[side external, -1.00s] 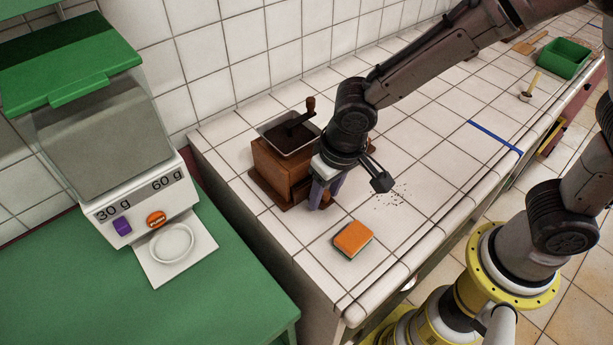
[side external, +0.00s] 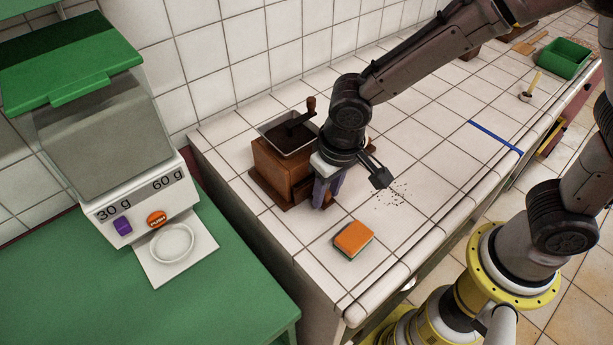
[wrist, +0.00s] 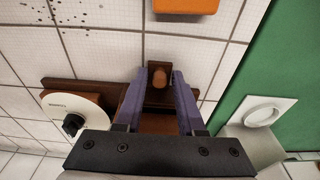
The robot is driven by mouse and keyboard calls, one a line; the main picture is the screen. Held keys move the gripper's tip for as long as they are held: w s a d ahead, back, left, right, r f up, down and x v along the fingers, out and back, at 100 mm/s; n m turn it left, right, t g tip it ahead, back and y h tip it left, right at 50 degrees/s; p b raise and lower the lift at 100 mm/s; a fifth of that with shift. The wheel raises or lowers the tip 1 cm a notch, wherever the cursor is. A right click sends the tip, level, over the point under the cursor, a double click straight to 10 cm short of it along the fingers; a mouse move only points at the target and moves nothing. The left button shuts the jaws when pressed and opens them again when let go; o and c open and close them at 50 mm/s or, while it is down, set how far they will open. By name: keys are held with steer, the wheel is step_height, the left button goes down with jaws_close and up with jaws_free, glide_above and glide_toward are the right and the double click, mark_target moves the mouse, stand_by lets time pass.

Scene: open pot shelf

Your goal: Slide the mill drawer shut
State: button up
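The wooden coffee mill (side external: 275,168) stands on the tiled counter by the wall, its crank on top.
An orange sponge (side external: 353,238) lies in front of the mill. Dark specks (side external: 392,192) are scattered to the right. A white dial with a black knob (wrist: 75,122) is beside the mill in the wrist view. A dispenser (side external: 140,200) stands on the green table. The counter farther right is mostly clear.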

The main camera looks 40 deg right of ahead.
steer(key=shift+r, duration=1.85)
steer(key=shift+w+d+r, duration=0.1)
steer(key=shift+w+d, duration=0.15)
steer(key=shift+d, duration=0.05)
steer(key=s+d+r+m+t, duration=0.1)
steer(key=d+r+m+t, duration=0.2)
steer(key=d+r, duration=0.85)
steer(key=s+d+n, duration=0.1)
steer(key=s+d, duration=0.2)
steer(key=s, duration=0.4)
steer(key=s+d+n+t, duration=0.1)
steer(key=s+d+n, duration=0.1)
steer(key=s, duration=0.5)
steer(key=shift+s+d+r, duration=0.25)
steer(key=shift+s+d, duration=0.05)
steer(key=shift+d, duration=0.45)
